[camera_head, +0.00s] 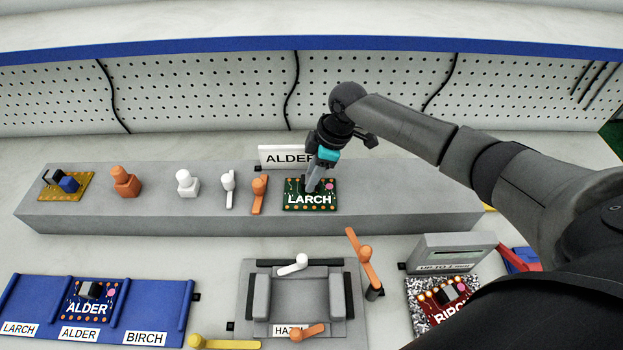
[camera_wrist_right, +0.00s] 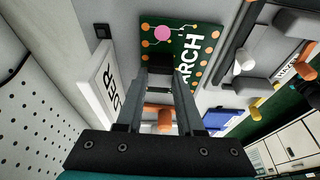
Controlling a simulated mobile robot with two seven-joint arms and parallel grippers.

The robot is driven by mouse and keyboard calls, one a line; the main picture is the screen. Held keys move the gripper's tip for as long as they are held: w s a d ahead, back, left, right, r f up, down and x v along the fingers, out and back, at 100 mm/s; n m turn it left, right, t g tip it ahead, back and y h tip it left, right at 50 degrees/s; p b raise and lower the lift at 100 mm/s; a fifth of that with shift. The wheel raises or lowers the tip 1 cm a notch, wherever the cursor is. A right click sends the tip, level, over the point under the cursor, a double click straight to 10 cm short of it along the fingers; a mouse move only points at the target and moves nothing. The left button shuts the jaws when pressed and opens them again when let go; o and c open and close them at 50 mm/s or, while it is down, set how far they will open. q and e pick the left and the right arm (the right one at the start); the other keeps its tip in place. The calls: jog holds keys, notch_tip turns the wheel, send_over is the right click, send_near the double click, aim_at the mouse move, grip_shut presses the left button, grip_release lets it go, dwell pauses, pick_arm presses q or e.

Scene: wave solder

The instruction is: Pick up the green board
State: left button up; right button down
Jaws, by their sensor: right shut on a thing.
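The green board (camera_head: 312,206), marked LARCH, lies on the long grey raised ledge toward its right end. It has orange dots along its edges and a pink dot. My right gripper (camera_head: 311,188) points down at the board from above, its fingertips at the dark part on the board. In the right wrist view the fingers (camera_wrist_right: 163,80) are shut on that small dark part, and the green board (camera_wrist_right: 203,45) spreads beyond them. Whether the board is lifted off the ledge cannot be told. My left gripper is not in view.
A white ALDER sign (camera_head: 283,156) stands close behind the board. Orange and white clips (camera_head: 259,192) stand to its left on the ledge (camera_head: 130,215). In front are a grey fixture (camera_head: 255,325), a blue rack (camera_head: 40,295) and a red BIRCH board (camera_head: 446,311).

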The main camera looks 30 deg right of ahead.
notch_tip(320, 180, up, 20)
jog(key=p, duration=0.2)
jog(key=shift+f, duration=0.15)
dwell(0.6)
